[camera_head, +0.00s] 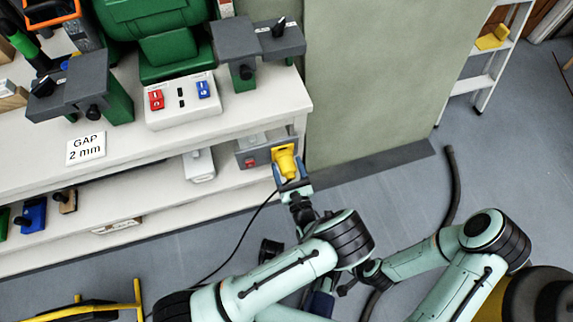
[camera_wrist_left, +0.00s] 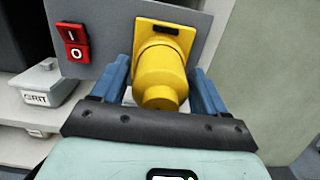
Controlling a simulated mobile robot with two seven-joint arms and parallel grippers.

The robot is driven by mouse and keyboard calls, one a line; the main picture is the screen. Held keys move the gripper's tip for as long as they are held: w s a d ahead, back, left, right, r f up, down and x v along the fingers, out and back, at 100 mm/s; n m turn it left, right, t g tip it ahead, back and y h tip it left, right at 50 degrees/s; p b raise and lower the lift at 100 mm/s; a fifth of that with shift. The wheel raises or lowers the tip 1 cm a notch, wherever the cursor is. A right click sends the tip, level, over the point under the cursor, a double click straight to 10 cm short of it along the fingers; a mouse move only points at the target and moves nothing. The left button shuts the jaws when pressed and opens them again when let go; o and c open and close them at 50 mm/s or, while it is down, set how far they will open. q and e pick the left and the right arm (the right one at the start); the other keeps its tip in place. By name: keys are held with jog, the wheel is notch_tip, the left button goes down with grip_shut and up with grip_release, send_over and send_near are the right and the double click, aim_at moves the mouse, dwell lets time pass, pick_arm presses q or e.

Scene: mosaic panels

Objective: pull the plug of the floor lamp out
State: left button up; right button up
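The yellow plug (camera_wrist_left: 158,88) sits at the grey socket box (camera_wrist_left: 105,42) on the end of the workbench. It also shows in the head view (camera_head: 286,160). My left gripper (camera_head: 289,180) reaches up to it from below. In the left wrist view, its two blue fingers (camera_wrist_left: 162,88) stand on either side of the yellow plug body, with a narrow gap visible on each side. A dark cable (camera_head: 243,232) runs from near the plug down to the floor. My right arm's wrist is at the lower middle, and its fingers are mostly hidden behind my left arm.
A red switch (camera_wrist_left: 73,42) marked I and O is left of the plug. A box marked GRIT (camera_wrist_left: 43,92) stands on the shelf below. A green wall panel (camera_head: 375,75) is right of the bench. A dark hose (camera_head: 453,190) lies on the floor, and a yellow frame (camera_head: 95,308) stands lower left.

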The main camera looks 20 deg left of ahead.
aim_at(291, 179)
pick_arm(q)
jog(key=c, duration=1.1)
jog(key=shift+p+v, duration=0.35)
jog(key=shift+v, duration=2.7)
jog(key=shift+s, duration=0.1)
jog(key=shift+v, duration=2.1)
